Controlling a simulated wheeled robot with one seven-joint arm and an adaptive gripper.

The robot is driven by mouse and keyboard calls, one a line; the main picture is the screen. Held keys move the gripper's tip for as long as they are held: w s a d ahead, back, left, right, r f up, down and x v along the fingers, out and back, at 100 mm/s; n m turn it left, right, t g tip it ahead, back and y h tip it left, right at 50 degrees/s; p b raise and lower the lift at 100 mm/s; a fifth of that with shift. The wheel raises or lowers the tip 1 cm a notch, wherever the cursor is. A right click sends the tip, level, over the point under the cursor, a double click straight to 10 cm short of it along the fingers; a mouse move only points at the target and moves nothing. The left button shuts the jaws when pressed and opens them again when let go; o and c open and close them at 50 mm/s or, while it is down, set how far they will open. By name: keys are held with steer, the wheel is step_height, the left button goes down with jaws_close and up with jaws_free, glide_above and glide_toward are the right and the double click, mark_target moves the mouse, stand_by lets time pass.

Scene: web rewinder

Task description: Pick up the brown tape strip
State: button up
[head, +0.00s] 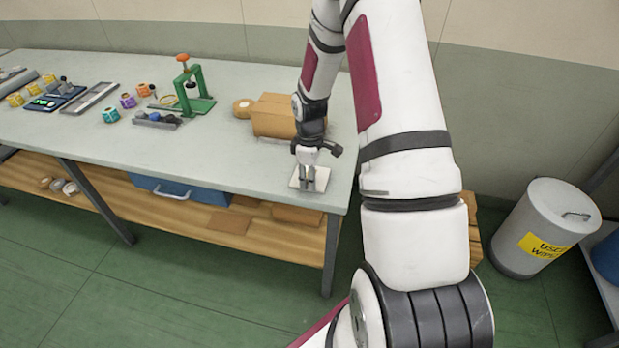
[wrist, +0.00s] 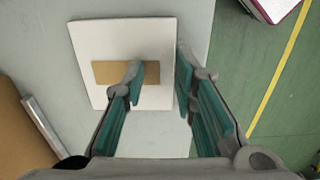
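The brown tape strip (wrist: 111,73) lies flat across the middle of a white square plate (wrist: 100,45) on the grey bench top. In the wrist view my gripper (wrist: 160,75) is open, its two fingers apart with nothing between them. The left finger overlaps the middle of the strip in the picture; the right finger is just past its right end. I cannot tell whether the fingers touch the strip or the plate. In the head view my gripper (head: 309,172) points down over the plate (head: 320,180) near the bench's right front corner, and the strip cannot be made out.
A green press (head: 197,100), coloured cubes (head: 110,115) and trays lie farther left. A grey waste bin (head: 545,225) stands on the floor right of the bench (head: 230,165).

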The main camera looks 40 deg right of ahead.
jaws_close()
steer(key=shift+r, duration=0.15)
